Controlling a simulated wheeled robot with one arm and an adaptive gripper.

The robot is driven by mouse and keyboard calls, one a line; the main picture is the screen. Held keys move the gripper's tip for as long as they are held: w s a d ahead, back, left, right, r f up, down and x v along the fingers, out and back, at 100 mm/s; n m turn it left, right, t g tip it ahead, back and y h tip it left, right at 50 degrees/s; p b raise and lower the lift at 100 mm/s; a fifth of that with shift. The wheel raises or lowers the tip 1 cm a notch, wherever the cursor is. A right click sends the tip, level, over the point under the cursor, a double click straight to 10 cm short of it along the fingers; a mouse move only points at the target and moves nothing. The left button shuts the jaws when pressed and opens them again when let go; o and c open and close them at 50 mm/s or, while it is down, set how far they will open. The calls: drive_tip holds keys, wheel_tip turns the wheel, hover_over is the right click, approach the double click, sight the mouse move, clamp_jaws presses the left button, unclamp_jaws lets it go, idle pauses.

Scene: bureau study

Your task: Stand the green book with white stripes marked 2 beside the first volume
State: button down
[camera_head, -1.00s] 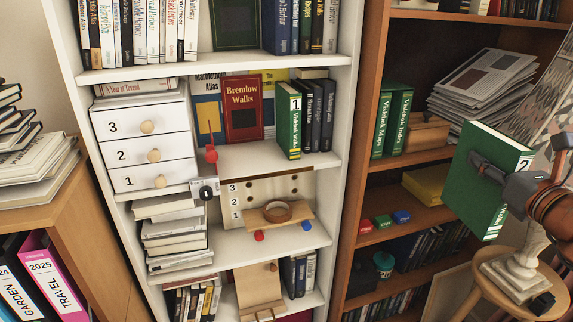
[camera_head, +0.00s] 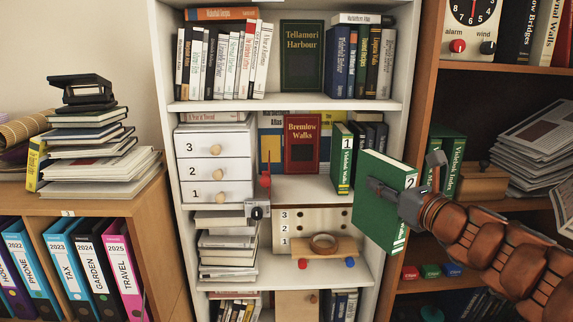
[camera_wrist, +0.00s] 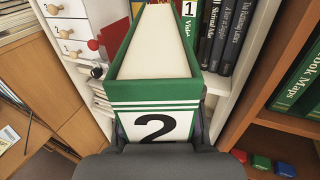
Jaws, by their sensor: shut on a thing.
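The green book with white stripes marked 2 (camera_head: 378,199) is held upright in front of the white shelf. My gripper (camera_head: 395,197) is shut on it. In the wrist view the book (camera_wrist: 155,93) shows its striped spine with the 2 and its page edges. The first volume, a green book marked 1 (camera_head: 342,160), stands on the middle shelf of the white bookcase; its top also shows in the wrist view (camera_wrist: 188,28). The held book is nearer the camera, to the right of volume 1 and apart from it in the head view. My fingertips are mostly hidden by the book.
Dark books (camera_head: 376,134) stand right of volume 1. A red book, Bremlow Walks (camera_head: 301,145), stands to its left, with bare shelf (camera_head: 306,187) in front. A white drawer unit (camera_head: 214,166) is farther left. The brown bookcase (camera_head: 423,80) rises at right.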

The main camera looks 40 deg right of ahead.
drive_tip(key=b+x, duration=0.2)
drive_tip(key=x, duration=2.9)
drive_tip(key=shift+f, duration=0.3)
drive_tip(key=c, duration=1.3)
unclamp_jaws()
drive_tip(key=shift+f, duration=0.15)
drive_tip(key=o, duration=0.5)
drive_tip(key=b+v, duration=0.1)
drive_tip(key=v, duration=1.1)
